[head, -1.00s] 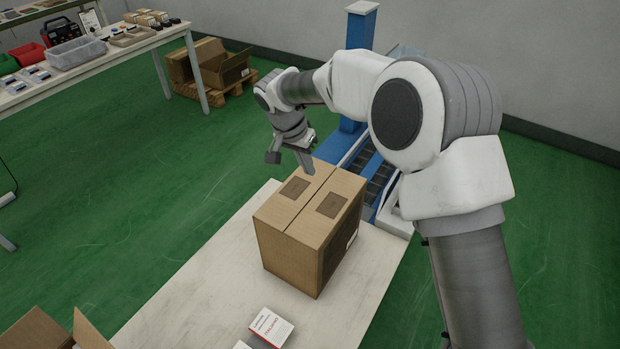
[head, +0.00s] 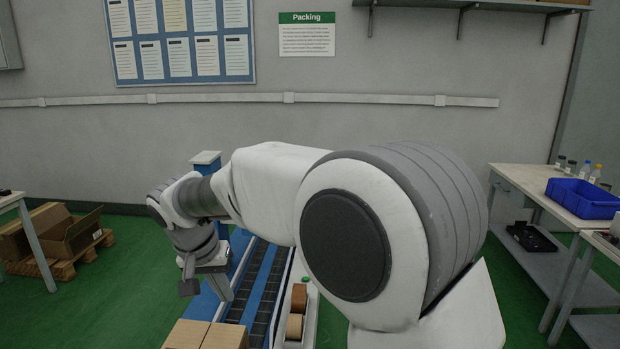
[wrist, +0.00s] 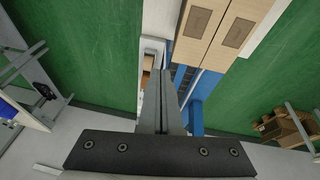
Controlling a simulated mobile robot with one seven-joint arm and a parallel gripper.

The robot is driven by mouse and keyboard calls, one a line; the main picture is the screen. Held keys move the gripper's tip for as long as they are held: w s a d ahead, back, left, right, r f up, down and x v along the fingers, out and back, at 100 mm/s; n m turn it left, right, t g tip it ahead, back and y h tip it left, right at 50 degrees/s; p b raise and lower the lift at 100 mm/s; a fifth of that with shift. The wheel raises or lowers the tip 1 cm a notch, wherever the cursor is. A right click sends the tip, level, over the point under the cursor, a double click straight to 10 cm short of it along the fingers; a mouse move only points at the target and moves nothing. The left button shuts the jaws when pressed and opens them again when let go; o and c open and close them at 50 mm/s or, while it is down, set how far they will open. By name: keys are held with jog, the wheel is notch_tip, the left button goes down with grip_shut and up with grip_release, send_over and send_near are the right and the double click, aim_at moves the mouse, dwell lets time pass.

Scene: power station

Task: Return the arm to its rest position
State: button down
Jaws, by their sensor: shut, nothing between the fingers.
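My gripper (head: 221,287) hangs at the end of my bent arm, left of the middle in the head view. In the wrist view its two fingers (wrist: 162,76) are together with nothing between them. A closed cardboard carton (head: 206,336) shows at the bottom edge of the head view, mostly cut off, just below the fingertips in the picture. In the wrist view the carton (wrist: 213,38) lies at the upper right, apart from the fingers. The white upper part of my arm fills the middle of the head view.
A table with a blue bin (head: 584,198) stands at the right. An open carton (head: 72,234) sits on a pallet at the left.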

jog(key=s+d+r, duration=0.4)
jog(key=d, duration=0.6)
jog(key=s+d+r, duration=0.4)
jog(key=d+r, duration=0.1)
jog(key=d, duration=0.5)
jog(key=s+d+f+t+y, duration=0.1)
jog(key=s+d+f+t, duration=0.1)
jog(key=s+d, duration=0.8)
jog(key=shift+s+d+f+p, duration=0.25)
jog(key=shift+s+f+p, duration=0.1)
jog(key=shift+s, duration=1.3)
jog(key=shift+s+d, duration=0.1)
